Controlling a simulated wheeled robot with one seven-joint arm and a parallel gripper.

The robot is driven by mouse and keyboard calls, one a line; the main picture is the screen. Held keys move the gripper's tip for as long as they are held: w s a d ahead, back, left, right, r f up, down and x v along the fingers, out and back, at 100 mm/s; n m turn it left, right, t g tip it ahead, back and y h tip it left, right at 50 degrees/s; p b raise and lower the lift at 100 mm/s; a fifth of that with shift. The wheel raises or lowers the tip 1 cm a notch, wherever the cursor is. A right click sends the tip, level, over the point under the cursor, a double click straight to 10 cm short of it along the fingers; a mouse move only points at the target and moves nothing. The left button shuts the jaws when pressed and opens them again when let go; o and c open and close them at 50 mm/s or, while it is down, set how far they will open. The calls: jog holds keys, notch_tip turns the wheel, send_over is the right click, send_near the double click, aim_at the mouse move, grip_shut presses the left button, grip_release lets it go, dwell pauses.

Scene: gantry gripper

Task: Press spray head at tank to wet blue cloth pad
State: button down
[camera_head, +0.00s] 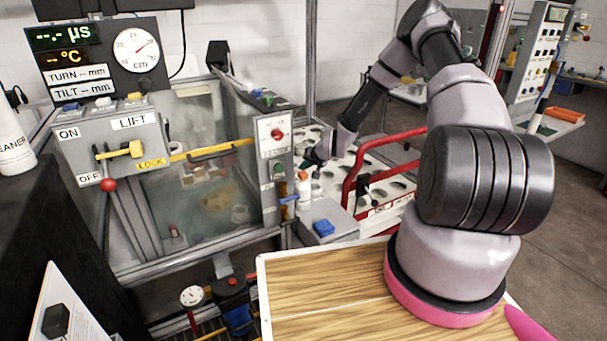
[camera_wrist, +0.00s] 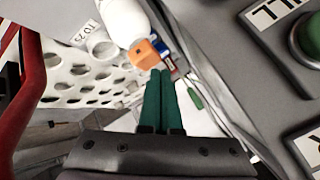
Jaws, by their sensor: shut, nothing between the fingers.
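A small white spray bottle with an orange spray head (camera_head: 303,176) stands beside the tank's right front corner. The orange head also shows in the wrist view (camera_wrist: 143,54), just beyond and left of my fingertips. The blue cloth pad (camera_head: 323,228) lies on a grey ledge in front of the bottle in the head view. My gripper (camera_head: 309,162) is close behind and above the spray head. In the wrist view its green fingers (camera_wrist: 167,73) are together and empty. I cannot tell whether they touch the head.
The glass-walled tank (camera_head: 200,200) fills the left middle, with a lift panel (camera_head: 118,145) at its left. A red rail (camera_head: 350,180) and a white rack with holes (camera_head: 400,185) stand right of the bottle. A wood-topped surface (camera_head: 325,300) lies in front.

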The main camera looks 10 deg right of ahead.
aim_at(304, 174)
jog(key=shift+f, duration=0.5)
dwell(0.6)
jog(key=shift+r, duration=1)
jog(key=shift+r, duration=0.1)
notch_tip(304, 174, up, 6)
jog(key=shift+f, duration=0.1)
dwell(2.6)
